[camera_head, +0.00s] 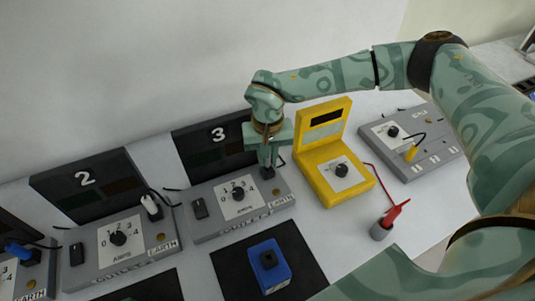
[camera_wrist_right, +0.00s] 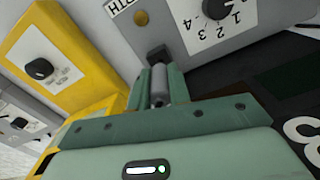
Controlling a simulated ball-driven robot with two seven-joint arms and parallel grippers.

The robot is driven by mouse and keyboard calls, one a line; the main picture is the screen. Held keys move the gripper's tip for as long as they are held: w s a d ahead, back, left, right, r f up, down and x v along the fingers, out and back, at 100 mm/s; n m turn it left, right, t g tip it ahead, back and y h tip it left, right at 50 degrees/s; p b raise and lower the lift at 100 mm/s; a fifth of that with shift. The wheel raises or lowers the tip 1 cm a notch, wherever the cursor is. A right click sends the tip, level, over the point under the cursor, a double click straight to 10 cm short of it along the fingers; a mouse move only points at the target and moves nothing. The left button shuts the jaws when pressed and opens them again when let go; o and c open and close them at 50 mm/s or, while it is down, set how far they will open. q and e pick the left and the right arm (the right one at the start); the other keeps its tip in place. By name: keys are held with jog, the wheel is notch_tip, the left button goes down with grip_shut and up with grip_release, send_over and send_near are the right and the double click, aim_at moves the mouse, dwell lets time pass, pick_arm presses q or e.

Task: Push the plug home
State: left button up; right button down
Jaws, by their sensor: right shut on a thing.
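My right gripper (camera_head: 267,168) reaches down over the right side of the outlet 3 unit (camera_head: 215,222). It is shut on a grey plug (camera_wrist_right: 159,82), which shows between its fingers in the right wrist view. The plug's front end is at a dark socket block (camera_wrist_right: 157,54) on that unit. It appears to meet the block, but I cannot tell how deep it sits. In the head view the fingers mostly hide the plug. My left gripper is not in view.
The yellow meter (camera_head: 330,158) stands close to the right of my gripper. A red probe (camera_head: 395,214) leans in a small grey cup (camera_head: 380,232). A blue device (camera_head: 268,268) lies on a black mat in front.

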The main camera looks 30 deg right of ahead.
jog(key=shift+f+b, duration=0.3)
jog(key=shift+f, duration=0.9)
jog(key=c, duration=1.2)
grip_release()
jog(key=shift+c, duration=0.2)
jog(key=shift+r, duration=0.15)
notch_tip(320, 180, up, 16)
jog(key=p, duration=0.3)
